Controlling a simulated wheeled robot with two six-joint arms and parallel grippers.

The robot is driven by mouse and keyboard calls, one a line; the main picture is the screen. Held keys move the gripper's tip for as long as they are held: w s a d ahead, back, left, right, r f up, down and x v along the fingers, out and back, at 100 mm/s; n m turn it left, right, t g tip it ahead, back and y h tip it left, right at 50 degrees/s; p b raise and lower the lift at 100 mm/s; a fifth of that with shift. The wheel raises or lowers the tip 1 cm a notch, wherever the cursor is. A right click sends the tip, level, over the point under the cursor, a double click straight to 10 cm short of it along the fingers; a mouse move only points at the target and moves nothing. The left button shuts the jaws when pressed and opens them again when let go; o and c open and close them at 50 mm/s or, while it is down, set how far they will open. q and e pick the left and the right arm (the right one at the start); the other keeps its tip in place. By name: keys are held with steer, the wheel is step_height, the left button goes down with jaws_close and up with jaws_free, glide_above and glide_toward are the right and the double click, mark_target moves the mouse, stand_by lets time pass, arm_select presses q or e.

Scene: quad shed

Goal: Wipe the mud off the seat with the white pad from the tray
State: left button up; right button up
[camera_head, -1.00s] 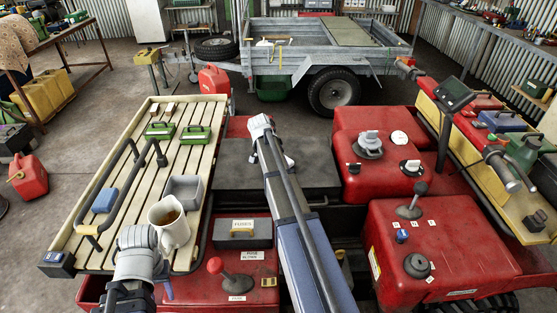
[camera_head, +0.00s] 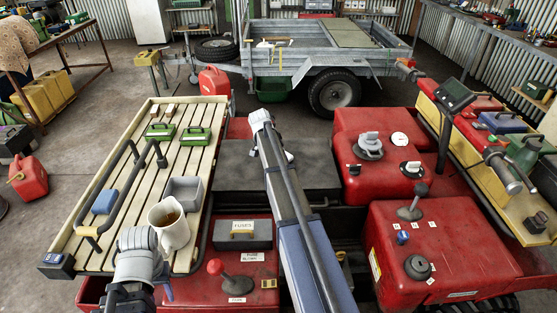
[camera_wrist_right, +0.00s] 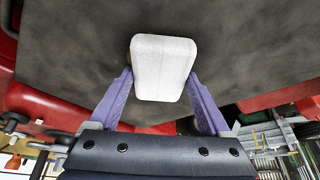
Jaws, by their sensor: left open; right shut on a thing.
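The seat (camera_head: 232,166) is the flat dark grey pad in the middle of the head view; I cannot make out distinct mud on it. My right arm reaches across it and hides part of it. In the right wrist view my right gripper (camera_wrist_right: 162,82) is shut on the white pad (camera_wrist_right: 163,68), with the dark seat surface (camera_wrist_right: 255,55) behind it. I cannot tell whether the pad touches the seat. In the head view my right gripper is mostly hidden behind its arm. My left gripper (camera_head: 165,282) is open at lower left, near the front end of the slatted rack, mostly hidden by its wrist.
The slatted rack (camera_head: 194,137) left of the seat carries a small grey tray (camera_head: 184,189), a mug (camera_head: 172,232) of brown liquid and green cases (camera_head: 196,136). A dark fuse box (camera_head: 243,236) and red lever (camera_head: 215,267) stand in front. Red bodywork (camera_head: 440,235) flanks the right.

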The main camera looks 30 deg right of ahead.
step_height(320, 180, up, 6)
steer(key=p, duration=0.6)
stand_by(0.4)
step_height(320, 180, up, 3)
steer(key=p, duration=0.3)
steer(key=shift+r, duration=0.1)
stand_by(0.5)
